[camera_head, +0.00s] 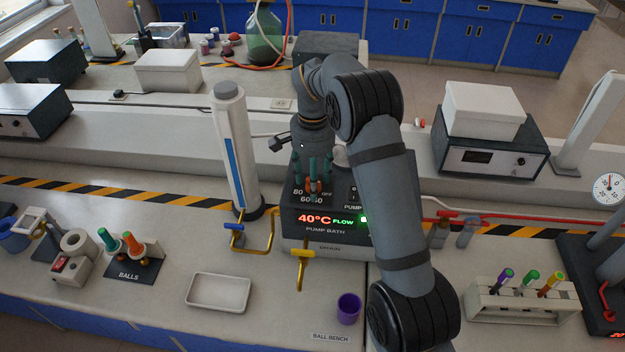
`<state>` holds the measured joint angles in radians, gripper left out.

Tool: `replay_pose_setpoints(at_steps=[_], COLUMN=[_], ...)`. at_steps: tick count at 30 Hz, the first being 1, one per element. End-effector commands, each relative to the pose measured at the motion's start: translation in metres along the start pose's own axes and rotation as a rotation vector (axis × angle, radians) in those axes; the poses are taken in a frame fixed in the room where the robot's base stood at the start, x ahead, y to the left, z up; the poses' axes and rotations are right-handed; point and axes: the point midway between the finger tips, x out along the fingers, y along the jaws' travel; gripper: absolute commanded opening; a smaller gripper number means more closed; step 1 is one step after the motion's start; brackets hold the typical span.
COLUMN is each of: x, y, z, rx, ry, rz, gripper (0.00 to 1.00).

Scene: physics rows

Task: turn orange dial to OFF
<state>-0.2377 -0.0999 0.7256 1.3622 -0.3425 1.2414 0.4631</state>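The pump bath (327,249) is a dark box on the bench with a lit display reading 40°C and FLOW. The orange dial (313,187) is on its top panel, among the marks 80, 60, 40 and OFF. The OFF mark is to the dial's right. My gripper (312,178) points down at the dial, with its teal fingers over and beside it. The fingers and the arm partly hide the dial, so its pointer direction is unclear. I cannot tell whether the fingers touch the dial.
A white column (236,150) stands close left of the bath. Yellow taps (302,257) are in front. A white tray (219,292), a purple cup (348,308) and a test tube rack (522,303) are on the bench. My arm covers the bath's right side.

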Motion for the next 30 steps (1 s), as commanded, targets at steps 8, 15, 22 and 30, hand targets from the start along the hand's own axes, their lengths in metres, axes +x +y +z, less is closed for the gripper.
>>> replay_pose_setpoints(at_steps=[8, 15, 22, 30], x=[-0.018, -0.070, -0.107, -0.120], y=[-0.001, -0.001, 0.000, 0.000], z=[-0.001, -0.002, -0.001, 0.000], rx=[0.001, 0.001, -0.001, 0.000], ry=[0.004, 0.005, 0.002, 0.000], rz=[-0.004, -0.004, -0.001, 0.000], gripper=[0.51, 0.51, 0.51, 0.51])
